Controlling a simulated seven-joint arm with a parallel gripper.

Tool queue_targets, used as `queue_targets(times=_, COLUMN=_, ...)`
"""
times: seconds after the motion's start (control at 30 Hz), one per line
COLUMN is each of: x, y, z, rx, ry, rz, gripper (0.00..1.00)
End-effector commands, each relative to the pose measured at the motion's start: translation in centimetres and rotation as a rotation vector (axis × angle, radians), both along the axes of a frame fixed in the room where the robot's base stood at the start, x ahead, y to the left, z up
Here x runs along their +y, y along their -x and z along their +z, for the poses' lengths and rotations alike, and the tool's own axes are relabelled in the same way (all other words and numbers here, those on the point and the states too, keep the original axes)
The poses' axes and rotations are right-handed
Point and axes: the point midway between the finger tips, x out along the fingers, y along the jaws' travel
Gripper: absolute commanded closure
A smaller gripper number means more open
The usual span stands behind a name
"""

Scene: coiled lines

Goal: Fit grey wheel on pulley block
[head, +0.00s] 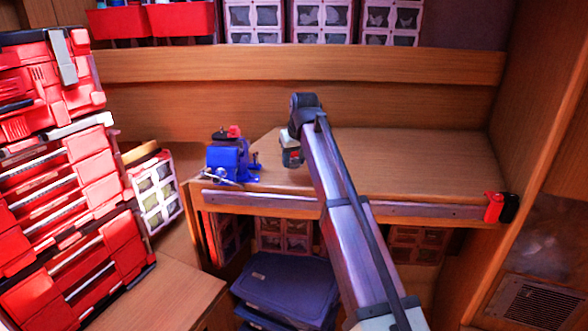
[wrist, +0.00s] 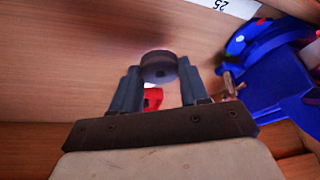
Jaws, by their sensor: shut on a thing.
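My gripper (wrist: 158,80) is shut on the grey wheel (wrist: 158,65), a dark round disc between the fingertips in the wrist view. In the head view my gripper (head: 292,158) hangs over the bench, right of a blue vise (head: 228,160) and apart from it. The wheel is too small to make out there. A small red piece (head: 234,131) and a dark piece sit on top of the vise; I cannot tell whether either is the pulley block. The vise also shows at the right of the wrist view (wrist: 280,85), partly cut off.
The wooden bench (head: 420,165) is clear to the right of my arm. A red clamp-like item (head: 492,207) is at its front right edge. Red tool drawers (head: 75,190) stand at the left. Dark blue bins (head: 285,285) are below the bench. A white label (wrist: 222,6) shows in the wrist view.

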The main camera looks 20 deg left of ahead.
Motion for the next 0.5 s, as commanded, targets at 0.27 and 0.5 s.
queue_targets(times=0.27, x=0.1, y=-0.1, z=4.4, rx=-0.002, ry=-0.001, rz=-0.001, gripper=0.85)
queue_targets(times=0.5, x=1.5, y=0.7, z=8.0, rx=-0.002, ry=-0.001, rz=-0.03, gripper=0.85)
